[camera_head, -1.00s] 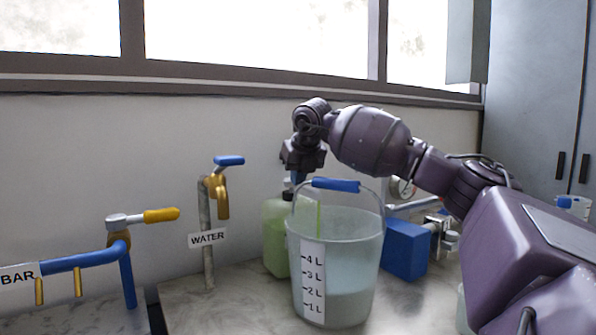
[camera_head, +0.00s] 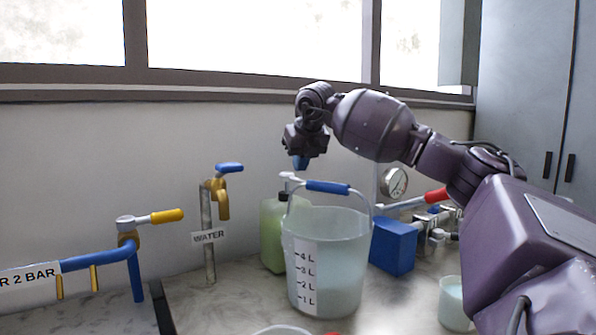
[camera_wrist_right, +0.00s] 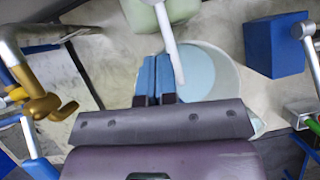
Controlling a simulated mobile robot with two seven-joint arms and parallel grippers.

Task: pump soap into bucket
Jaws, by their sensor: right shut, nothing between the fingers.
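A green soap bottle (camera_head: 272,235) with a white pump head (camera_head: 290,178) stands on the counter, partly behind the bucket. The translucent bucket (camera_head: 345,240) has litre marks, a blue handle grip (camera_head: 328,187) and pale liquid inside. My right gripper (camera_head: 301,162) is shut and empty, pointing down just above the pump head, with a small gap seeming to show. In the right wrist view its blue fingers (camera_wrist_right: 156,78) are together beside the white pump spout (camera_wrist_right: 168,45), which reaches over the bucket (camera_wrist_right: 225,75). The bottle (camera_wrist_right: 160,12) is at the top there. My left gripper is not in view.
A water tap (camera_head: 217,190) and blue pipework with a yellow lever (camera_head: 166,215) stand at left. A blue box (camera_head: 393,246), a gauge (camera_head: 394,182) and a red-handled valve (camera_head: 437,196) are right of the bucket. A small cup (camera_head: 453,305) stands at front right.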

